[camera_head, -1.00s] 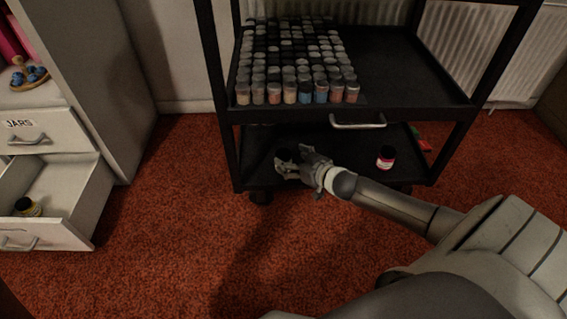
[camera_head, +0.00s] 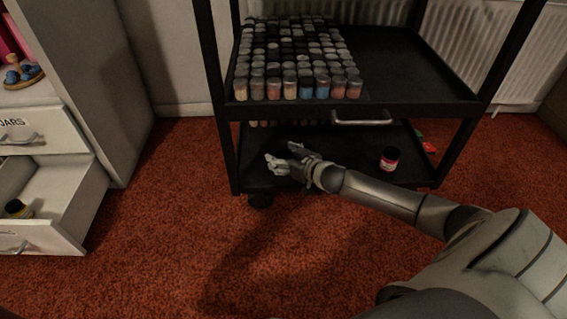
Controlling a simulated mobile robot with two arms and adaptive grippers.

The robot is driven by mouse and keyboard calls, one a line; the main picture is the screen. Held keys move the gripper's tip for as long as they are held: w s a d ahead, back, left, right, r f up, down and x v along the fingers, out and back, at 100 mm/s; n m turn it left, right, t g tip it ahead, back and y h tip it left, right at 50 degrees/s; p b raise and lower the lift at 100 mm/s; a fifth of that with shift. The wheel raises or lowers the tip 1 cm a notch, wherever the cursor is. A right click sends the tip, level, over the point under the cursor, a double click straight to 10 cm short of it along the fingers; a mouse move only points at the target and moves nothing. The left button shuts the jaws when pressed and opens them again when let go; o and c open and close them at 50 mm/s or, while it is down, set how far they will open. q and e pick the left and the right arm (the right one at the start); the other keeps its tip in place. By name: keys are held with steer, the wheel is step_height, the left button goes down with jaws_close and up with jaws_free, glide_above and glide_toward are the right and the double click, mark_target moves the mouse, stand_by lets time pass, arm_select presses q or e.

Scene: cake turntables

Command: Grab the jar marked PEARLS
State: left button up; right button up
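My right gripper (camera_head: 281,157) reaches over the lower shelf (camera_head: 262,178) of the black cart. Its fingers look spread, with nothing visible between them. A dark-lidded jar with a red and white label (camera_head: 389,158) stands upright on that shelf, right of the gripper and apart from it. A jar with a yellow band (camera_head: 17,208) sits in the open drawer at far left. I cannot read any jar's label, so I cannot tell which is marked PEARLS. My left gripper is not in view.
The cart's upper shelf (camera_head: 420,75) holds many small capped jars (camera_head: 290,75) on its left half; its right half is clear. A handle (camera_head: 362,121) juts from its front edge. The white cabinet's drawer (camera_head: 75,205) stands open. Red and green items (camera_head: 427,143) lie behind the cart's right side.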

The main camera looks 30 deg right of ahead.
steer(key=c, duration=0.9)
steer(key=shift+o, duration=0.2)
steer(key=shift+r, duration=0.2)
